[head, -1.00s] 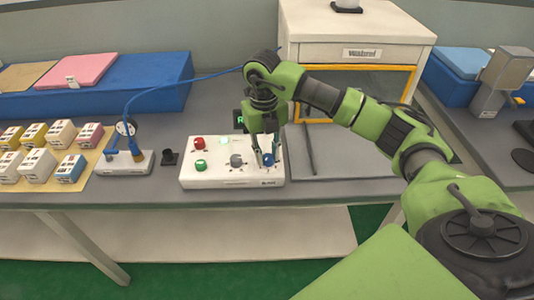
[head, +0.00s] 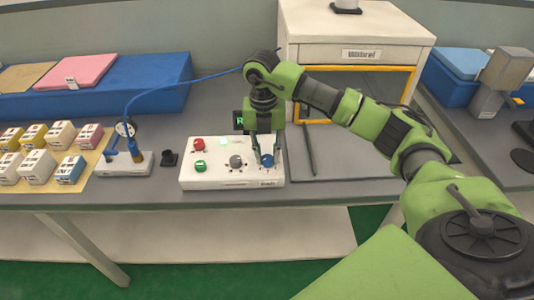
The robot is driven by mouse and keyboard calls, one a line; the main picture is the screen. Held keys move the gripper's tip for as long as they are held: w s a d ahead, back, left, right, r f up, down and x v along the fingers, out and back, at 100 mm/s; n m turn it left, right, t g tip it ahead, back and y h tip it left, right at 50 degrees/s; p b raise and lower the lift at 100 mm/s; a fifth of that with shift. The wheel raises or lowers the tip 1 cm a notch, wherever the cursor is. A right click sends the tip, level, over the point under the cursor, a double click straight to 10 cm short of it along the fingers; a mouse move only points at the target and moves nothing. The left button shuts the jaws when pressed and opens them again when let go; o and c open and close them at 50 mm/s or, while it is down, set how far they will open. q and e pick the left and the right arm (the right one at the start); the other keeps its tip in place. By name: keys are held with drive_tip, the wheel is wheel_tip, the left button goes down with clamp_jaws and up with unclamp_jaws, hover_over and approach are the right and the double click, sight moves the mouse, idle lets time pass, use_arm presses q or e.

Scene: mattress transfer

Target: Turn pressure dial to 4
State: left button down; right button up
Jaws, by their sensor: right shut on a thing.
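A white control box (head: 215,178) sits on the grey bench with a red button (head: 198,144), a green button (head: 200,166), a grey knob (head: 236,161) and a blue knob (head: 267,160). Which knob is the pressure dial, and its number marks, are too small to tell. My right gripper (head: 262,158) comes down from above and is shut on the blue knob at the box's right end. Its fingers partly hide the knob. My left gripper is not in view.
A white cabinet (head: 355,30) with a yellow-framed front stands behind right. A small gauge unit (head: 128,162) and several small boxes (head: 40,165) are to the left.

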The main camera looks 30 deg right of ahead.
sight(265, 157)
drive_tip(key=o, duration=1.1)
drive_tip(key=shift+r, duration=0.2)
wheel_tip(265, 157, up, 12)
drive_tip(key=shift+w+a+f, duration=0.15)
drive_tip(key=shift+f, duration=0.1)
